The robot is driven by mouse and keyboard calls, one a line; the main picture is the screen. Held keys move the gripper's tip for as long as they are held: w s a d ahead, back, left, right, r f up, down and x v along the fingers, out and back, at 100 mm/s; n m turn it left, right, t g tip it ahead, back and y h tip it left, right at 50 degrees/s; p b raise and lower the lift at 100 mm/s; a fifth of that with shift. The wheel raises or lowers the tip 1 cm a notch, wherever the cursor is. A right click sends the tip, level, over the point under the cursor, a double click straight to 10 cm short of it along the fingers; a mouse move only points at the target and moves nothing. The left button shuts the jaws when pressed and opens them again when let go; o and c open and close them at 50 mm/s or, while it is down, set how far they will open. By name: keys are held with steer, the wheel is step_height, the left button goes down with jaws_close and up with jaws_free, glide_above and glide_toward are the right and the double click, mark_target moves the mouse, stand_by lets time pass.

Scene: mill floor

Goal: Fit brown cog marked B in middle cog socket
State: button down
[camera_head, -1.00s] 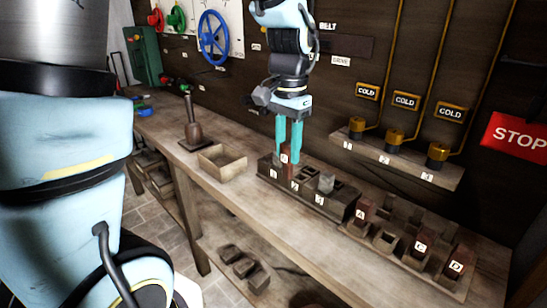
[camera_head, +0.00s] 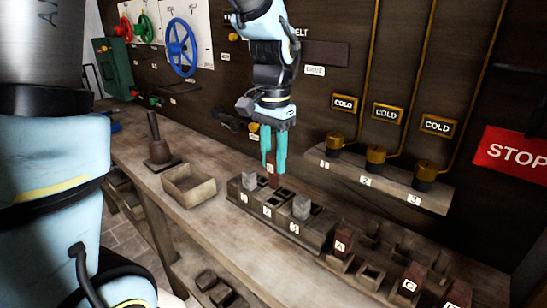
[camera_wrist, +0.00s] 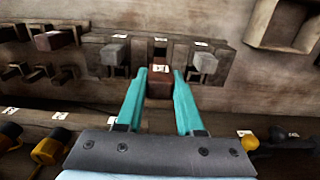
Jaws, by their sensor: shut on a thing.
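My gripper (camera_head: 273,165) is shut on a brown cog (camera_head: 271,172), which it holds above the back side of the dark socket block (camera_head: 315,237). In the wrist view the brown cog (camera_wrist: 159,88) sits between the two teal fingertips. The middle socket (camera_head: 273,197) looks empty and dark, in front of and below the held cog. A grey cog (camera_head: 250,181) stands in the left socket and another grey cog (camera_head: 301,207) in the right socket. The cog's mark is too small to read for certain.
To the right, a rack (camera_head: 368,278) holds brown cogs marked A (camera_head: 341,239) and C (camera_head: 411,279), with an empty place between. An open wooden box (camera_head: 188,187) stands left of the block. A shelf with gold valves (camera_head: 375,157) is on the wall behind.

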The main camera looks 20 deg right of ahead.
mark_target(273, 187)
steer(key=shift+f+b, duration=2.45)
steer(key=shift+f, duration=0.75)
steer(key=shift+c, duration=2.3)
jaws_free()
step_height(273, 187, up, 11)
steer(key=shift+f, duration=0.1)
steer(key=a+f+n, duration=0.5)
steer(key=a+f, duration=0.1)
steer(key=a, duration=0.6)
steer(key=w+a+f+n+t+p, duration=0.1)
steer(key=a+f+n, duration=0.5)
steer(key=a, duration=0.7)
steer(key=shift+a+f+t+p, duration=0.2)
steer(key=shift+f+t+p, duration=0.1)
steer(key=shift+f, duration=0.2)
steer(key=shift+w, duration=0.1)
